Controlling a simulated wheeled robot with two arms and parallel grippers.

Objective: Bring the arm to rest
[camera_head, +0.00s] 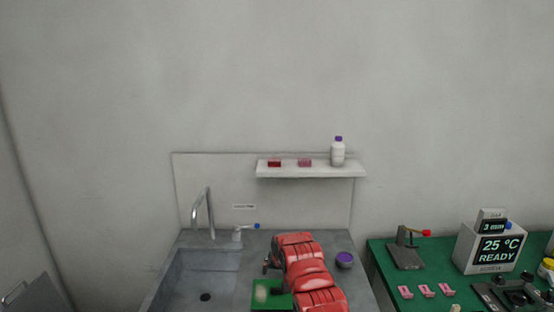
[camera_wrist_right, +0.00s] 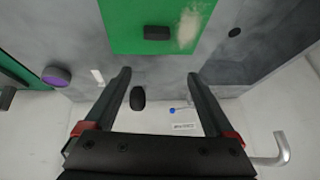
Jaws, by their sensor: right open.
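My right arm (camera_head: 305,268), with red covers, reaches over the grey counter from the front in the head view. Its gripper (camera_head: 268,266) shows only as a dark bit at the arm's left side, mostly hidden by the arm. In the right wrist view the gripper's two dark fingers (camera_wrist_right: 159,78) stand wide apart with nothing between them. A small lever with a blue tip (camera_head: 246,228) stands behind the sink, apart from the gripper; its blue tip (camera_wrist_right: 172,110) also shows in the wrist view. My left gripper is not in view.
A green mat (camera_head: 262,287) lies beside the arm. The sink (camera_head: 205,275) and tap (camera_head: 203,208) are at left, a purple-topped round item (camera_head: 344,259) at right. A shelf (camera_head: 310,172) holds a bottle. A green table (camera_head: 385,262) carries a red-tipped lever fixture (camera_head: 405,252) and a display unit (camera_head: 490,250).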

